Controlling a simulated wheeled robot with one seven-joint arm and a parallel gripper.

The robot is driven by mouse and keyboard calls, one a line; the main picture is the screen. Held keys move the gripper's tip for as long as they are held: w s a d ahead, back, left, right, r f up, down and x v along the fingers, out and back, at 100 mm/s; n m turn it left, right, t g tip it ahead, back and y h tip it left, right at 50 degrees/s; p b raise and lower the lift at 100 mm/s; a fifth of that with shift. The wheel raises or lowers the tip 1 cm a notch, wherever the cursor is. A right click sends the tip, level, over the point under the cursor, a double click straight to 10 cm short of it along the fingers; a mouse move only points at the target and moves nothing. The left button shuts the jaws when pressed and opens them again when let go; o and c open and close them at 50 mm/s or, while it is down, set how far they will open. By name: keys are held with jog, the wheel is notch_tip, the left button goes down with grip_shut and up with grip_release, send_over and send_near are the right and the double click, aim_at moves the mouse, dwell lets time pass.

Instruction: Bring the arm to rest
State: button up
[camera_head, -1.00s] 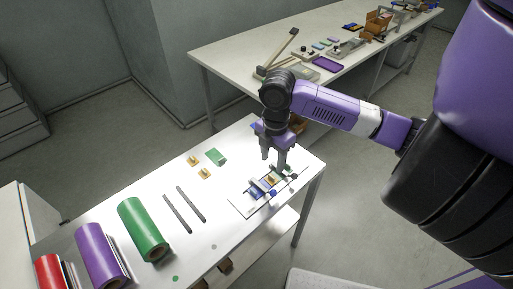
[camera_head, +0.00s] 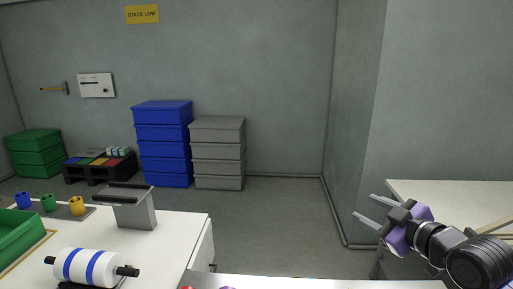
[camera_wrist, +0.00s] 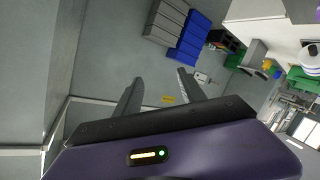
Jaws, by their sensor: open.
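My gripper (camera_head: 368,208) is at the lower right of the head view, raised clear in front of the grey wall corner. Its two fingers are spread apart and point up and to the left, with nothing between them. In the wrist view, the two open fingers (camera_wrist: 162,92) show with bare wall and floor beyond them. Part of my arm shows behind the gripper at the right edge of the head view.
A white table (camera_head: 440,190) stands at the right, behind the gripper. A counter (camera_head: 180,228) at the left holds a blue-striped white roll (camera_head: 90,266) and a grey metal bracket (camera_head: 135,212). Blue crates (camera_head: 163,145) and grey crates (camera_head: 218,155) stand by the back wall. Open floor lies between.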

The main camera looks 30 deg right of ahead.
jog(key=s+a+r+m+t+h, duration=0.2)
jog(key=a+r+m+t+h, duration=0.4)
jog(key=a+r+m, duration=0.3)
jog(key=s+a+f+n+g+y, duration=0.1)
jog(key=s+a+f+g+y, duration=0.1)
jog(key=s+a+f, duration=0.5)
jog(key=s+a+f+n+g+y, duration=0.1)
jog(key=s+a+f+g+y, duration=0.1)
jog(key=s+a+f, duration=0.5)
jog(key=s+a+f+n+g+y, duration=0.2)
jog(key=s+a+f+y, duration=0.2)
jog(key=s, duration=1.2)
jog(key=a+f, duration=0.3)
jog(key=f, duration=0.3)
jog(key=shift+s+f+y, duration=0.3)
jog(key=shift+s+f, duration=0.1)
